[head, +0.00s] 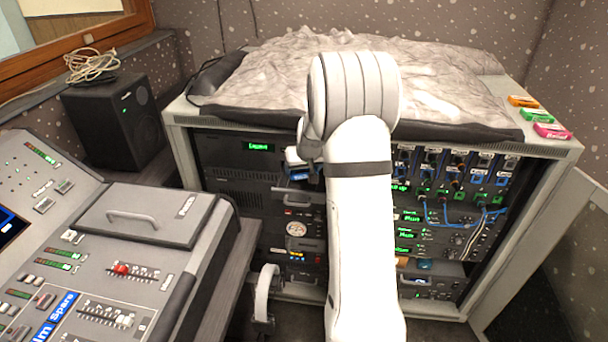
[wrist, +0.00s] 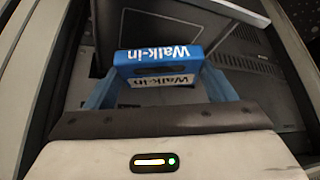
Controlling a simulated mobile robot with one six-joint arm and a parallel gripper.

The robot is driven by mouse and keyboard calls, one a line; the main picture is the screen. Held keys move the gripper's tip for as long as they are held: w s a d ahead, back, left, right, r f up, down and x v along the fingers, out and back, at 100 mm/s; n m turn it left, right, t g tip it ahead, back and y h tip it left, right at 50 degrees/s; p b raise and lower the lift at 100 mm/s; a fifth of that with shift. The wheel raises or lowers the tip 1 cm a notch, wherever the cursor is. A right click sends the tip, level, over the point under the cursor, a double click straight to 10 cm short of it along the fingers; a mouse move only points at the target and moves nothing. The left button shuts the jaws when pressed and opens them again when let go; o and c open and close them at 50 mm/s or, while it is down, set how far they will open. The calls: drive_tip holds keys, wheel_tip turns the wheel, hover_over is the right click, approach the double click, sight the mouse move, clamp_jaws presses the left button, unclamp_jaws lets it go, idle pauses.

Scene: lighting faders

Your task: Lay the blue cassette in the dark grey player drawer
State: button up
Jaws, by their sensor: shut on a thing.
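The blue cassette (wrist: 160,57), with white labels reading "Walk-in", is held between the blue fingers of my gripper (wrist: 160,78) in the wrist view. The label text appears upside down there. In the head view my gripper (head: 302,170) is at the front of the equipment rack, left of my white arm, with a bit of blue showing at it. The dark rack front lies beyond the cassette in the wrist view. My arm covers the middle of the rack, and I cannot clearly make out the player drawer or whether it is open.
The rack (head: 235,165) has lit units and blue cables at right. A grey crumpled cover (head: 270,75) lies on top, with orange, green and pink cassettes (head: 537,116) at its right edge. A mixing desk (head: 110,250) and black speaker (head: 115,120) stand at left.

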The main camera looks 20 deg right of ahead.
sight(305, 174)
drive_tip(key=shift+f, duration=1.75)
drive_tip(key=shift+f+b, duration=0.2)
drive_tip(key=shift+b, duration=0.15)
drive_tip(key=o, duration=1)
drive_tip(key=shift+r, duration=0.1)
